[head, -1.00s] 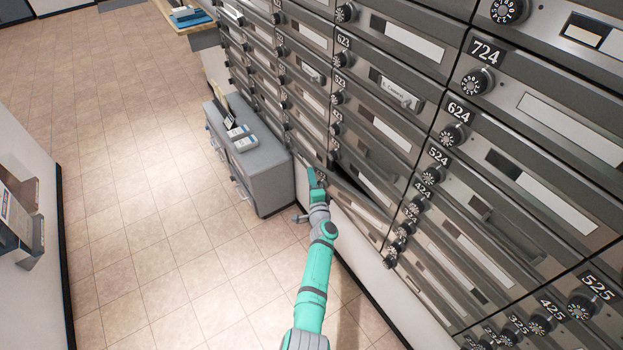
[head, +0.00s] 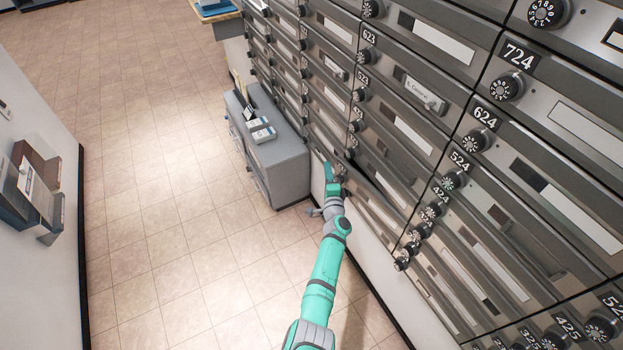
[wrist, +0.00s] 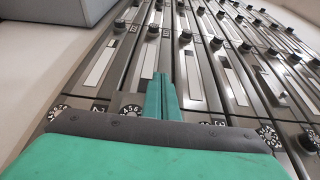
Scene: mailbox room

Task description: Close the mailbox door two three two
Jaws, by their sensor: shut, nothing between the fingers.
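The lower mailbox doors (head: 372,208) are in the column just right of my gripper in the head view. No door clearly stands out from the bank there, but my arm hides part of this area, and the number two three two is not readable. My gripper (head: 334,172) is at the low rows of the bank, close to the door fronts. In the wrist view, my gripper (wrist: 161,95) has its green fingers together and empty, over a narrow grey door front (wrist: 188,85). Whether the fingertips touch it I cannot tell.
A grey cabinet (head: 277,165) with small boxes on top stands left of my gripper, against the bank. Round dials (head: 507,87) stick out from the doors. A wall-mounted holder (head: 36,190) is at far left. The tiled floor (head: 160,200) between is clear.

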